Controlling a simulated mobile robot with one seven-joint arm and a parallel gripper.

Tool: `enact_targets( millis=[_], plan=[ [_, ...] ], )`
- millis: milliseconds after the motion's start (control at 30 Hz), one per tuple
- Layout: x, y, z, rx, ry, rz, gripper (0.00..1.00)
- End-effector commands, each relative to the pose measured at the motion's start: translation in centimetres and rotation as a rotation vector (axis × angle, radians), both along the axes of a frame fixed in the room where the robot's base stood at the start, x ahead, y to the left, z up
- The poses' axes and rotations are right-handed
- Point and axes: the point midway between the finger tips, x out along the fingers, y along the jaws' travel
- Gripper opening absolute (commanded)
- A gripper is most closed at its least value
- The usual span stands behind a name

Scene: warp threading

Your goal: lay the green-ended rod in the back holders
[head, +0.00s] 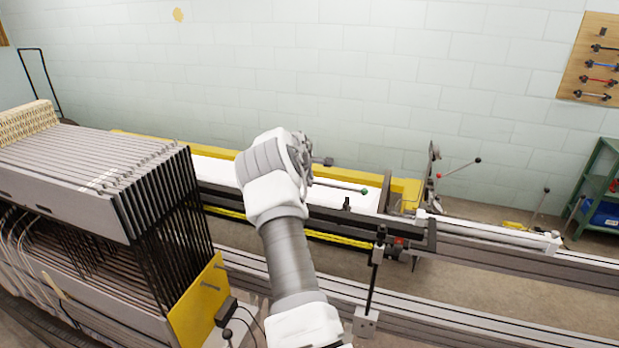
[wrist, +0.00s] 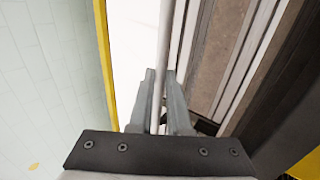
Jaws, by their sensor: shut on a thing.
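The green-ended rod (head: 338,186) is thin and grey, with a green ball at its right end, above the white bed of the machine in the head view. In the wrist view the rod (wrist: 167,50) runs lengthwise between the fingers of my gripper (wrist: 160,76), which is shut on it. In the head view my own wrist hides the fingers and the rod's left part. A small dark upright piece (head: 347,203) stands on the front rail below the rod. A dark bracket (head: 324,161) shows at the back edge; I cannot tell which pieces are the back holders.
A stack of grey frames with black wires (head: 90,175) stands close on the left. A yellow rail (head: 405,186) borders the bed at the back. A dark upright lever with a red-marked rod (head: 434,165) rises at the right. The wall is behind.

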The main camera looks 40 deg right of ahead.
Motion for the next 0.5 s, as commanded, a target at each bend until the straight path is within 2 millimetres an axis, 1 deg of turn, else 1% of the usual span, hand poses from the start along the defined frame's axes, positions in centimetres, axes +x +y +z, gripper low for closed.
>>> enact_targets(
  millis=[33,500],
  plan=[
    [0.0,0.0,-0.6,-0.001,0.0,0.001,0.0],
    [0.0,0.0,-4.6,-0.001,0.0,0.0,0.0]
  ],
)
